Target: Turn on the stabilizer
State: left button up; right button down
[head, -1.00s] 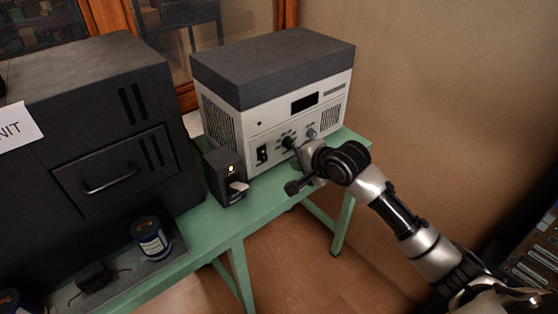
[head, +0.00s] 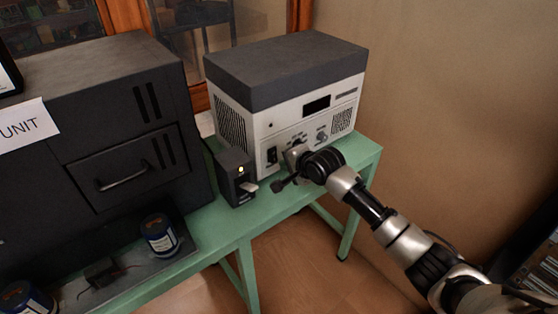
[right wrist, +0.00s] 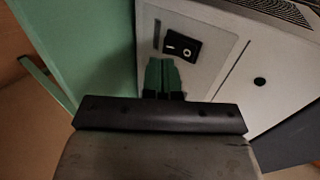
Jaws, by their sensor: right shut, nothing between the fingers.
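The stabilizer appears to be the white box with a dark grey top (head: 285,72) on the green table. A black rocker switch (head: 271,155) sits low on its front, and it shows closer in the right wrist view (right wrist: 182,46). My right gripper (head: 289,158) is at the front panel, just right of the switch, and hides part of the panel. In the right wrist view its green fingertips (right wrist: 161,74) are together, empty, and just below the switch; I cannot tell whether they touch the panel. My left gripper is not in view.
A large black cabinet (head: 95,120) fills the left. Blue cans (head: 160,235) sit in a tray in front. The green table (head: 340,160) is clear at right.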

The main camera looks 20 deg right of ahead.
aim_at(274, 159)
jog(key=shift+w+a+f, duration=0.2)
jog(key=shift+w+f, duration=0.05)
jog(key=shift+w, duration=0.35)
jog(key=shift+w+a+f, duration=0.2)
jog(key=shift+w+a, duration=0.05)
jog(key=shift+w, duration=0.3)
jog(key=shift+w+a+f, duration=0.2)
jog(key=shift+w+f, duration=0.05)
jog(key=shift+w, duration=0.35)
jog(key=shift+f, duration=0.1)
jog(key=shift+w+a+f+t+b, duration=0.1)
jog(key=shift+a+f+t+b, duration=0.05)
jog(key=shift+f+t+b, duration=0.2)
jog(key=shift+r, duration=0.5)
